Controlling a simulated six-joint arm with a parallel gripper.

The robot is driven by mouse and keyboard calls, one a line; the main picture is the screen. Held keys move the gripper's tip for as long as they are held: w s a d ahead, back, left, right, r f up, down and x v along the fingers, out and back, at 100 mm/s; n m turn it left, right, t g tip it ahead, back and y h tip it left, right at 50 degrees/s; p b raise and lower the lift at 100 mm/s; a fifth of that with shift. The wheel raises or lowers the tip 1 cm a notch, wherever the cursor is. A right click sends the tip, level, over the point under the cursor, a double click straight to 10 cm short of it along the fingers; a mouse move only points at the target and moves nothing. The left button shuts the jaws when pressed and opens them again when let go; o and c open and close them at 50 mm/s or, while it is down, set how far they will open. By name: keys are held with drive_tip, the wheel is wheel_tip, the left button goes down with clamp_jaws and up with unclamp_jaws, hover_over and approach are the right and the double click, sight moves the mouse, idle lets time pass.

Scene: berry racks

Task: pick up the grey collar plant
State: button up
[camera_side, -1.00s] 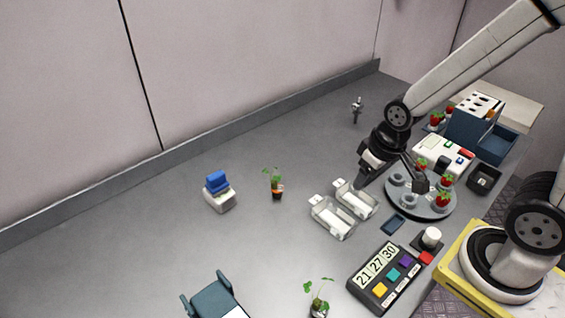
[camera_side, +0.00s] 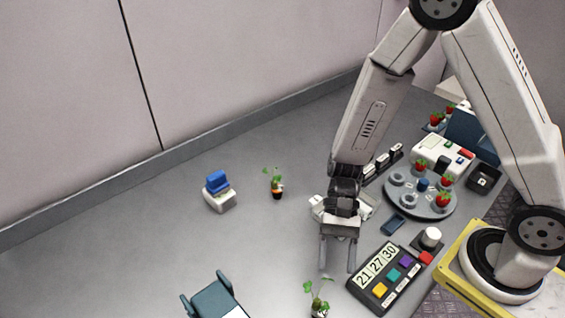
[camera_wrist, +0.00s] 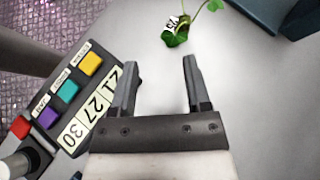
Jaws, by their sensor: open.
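A small plant with green leaves and a pale grey collar (camera_side: 319,308) stands at the front edge of the side view. A second plant with an orange collar (camera_side: 277,188) stands farther back, left of my arm. My gripper (camera_side: 337,268) points down, open and empty, above and a little behind the grey collar plant. In the wrist view the open jaws (camera_wrist: 160,63) have only bare table between them.
A dark panel (camera_side: 387,278) with number tiles and coloured buttons sits close to the right of the plant. A blue-grey chair-like holder (camera_side: 213,301) stands to its left. A round rack (camera_side: 435,207) with berries is at the right.

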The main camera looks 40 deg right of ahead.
sight(315, 313)
drive_tip(key=a+m+y, duration=0.2)
drive_tip(key=a, duration=0.1)
drive_tip(key=shift+w+a+f+y, duration=0.1)
drive_tip(key=shift+w+f+y, duration=0.1)
drive_tip(key=shift+y, duration=0.2)
drive_tip(key=shift+x, duration=1.3)
drive_tip(key=shift+s, duration=0.15)
drive_tip(key=shift+x, duration=2.5)
drive_tip(key=shift+f, duration=0.15)
clamp_jaws()
